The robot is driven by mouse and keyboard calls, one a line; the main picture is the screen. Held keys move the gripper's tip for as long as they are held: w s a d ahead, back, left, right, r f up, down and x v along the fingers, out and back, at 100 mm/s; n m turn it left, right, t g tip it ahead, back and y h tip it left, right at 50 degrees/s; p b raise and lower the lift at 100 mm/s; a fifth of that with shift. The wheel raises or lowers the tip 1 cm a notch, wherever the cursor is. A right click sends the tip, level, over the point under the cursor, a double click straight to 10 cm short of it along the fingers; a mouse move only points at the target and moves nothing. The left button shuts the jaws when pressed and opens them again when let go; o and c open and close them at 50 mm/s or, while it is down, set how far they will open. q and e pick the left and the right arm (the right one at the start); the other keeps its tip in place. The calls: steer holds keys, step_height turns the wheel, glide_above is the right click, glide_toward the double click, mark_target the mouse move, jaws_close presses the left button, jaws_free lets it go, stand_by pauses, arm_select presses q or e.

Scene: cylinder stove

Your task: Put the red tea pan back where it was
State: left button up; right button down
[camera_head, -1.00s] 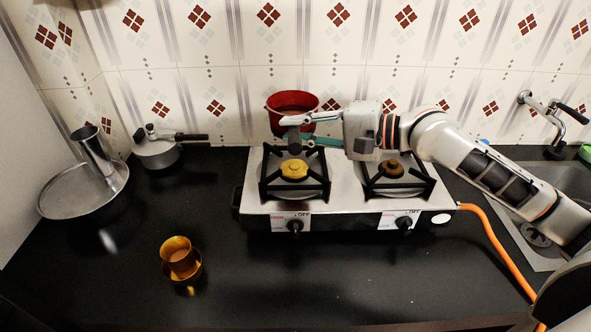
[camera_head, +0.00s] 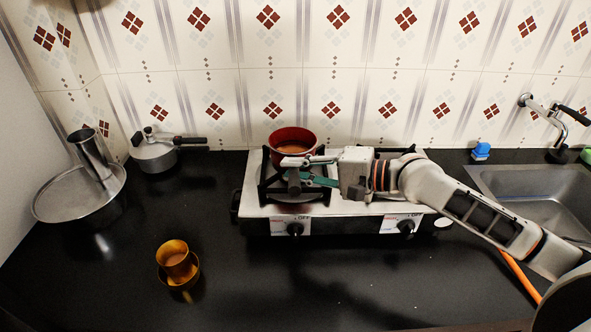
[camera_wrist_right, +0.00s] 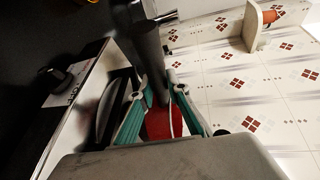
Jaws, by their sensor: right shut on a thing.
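The red tea pan (camera_head: 293,143) is over the left burner of the stove (camera_head: 340,205), with brown liquid inside. In the head view I cannot tell whether its base touches the burner grate. My right gripper (camera_head: 306,172) is shut on the pan's dark handle, which points toward the front. In the right wrist view the handle (camera_wrist_right: 151,62) runs between the teal fingers, and part of the red pan (camera_wrist_right: 158,124) shows behind them. The right forearm hides most of the right burner. My left gripper is not in view.
A lidded pressure cooker (camera_head: 155,153) stands at the back left. A steel plate (camera_head: 65,205) holding a tall steel cup (camera_head: 90,152) is at far left. An amber cup (camera_head: 173,258) on a saucer stands in front. The sink (camera_head: 545,195) is at right. The front counter is mostly clear.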

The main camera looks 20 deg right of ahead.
steer(key=c, duration=2)
jaws_free()
steer(key=shift+f, duration=0.1)
steer(key=shift+o, duration=0.2)
steer(key=shift+s+d, duration=0.2)
steer(key=shift+d, duration=0.15)
steer(key=b+v, duration=0.3)
steer(key=v, duration=0.8)
steer(key=shift+r+b, duration=0.25)
steer(key=shift+b, duration=0.05)
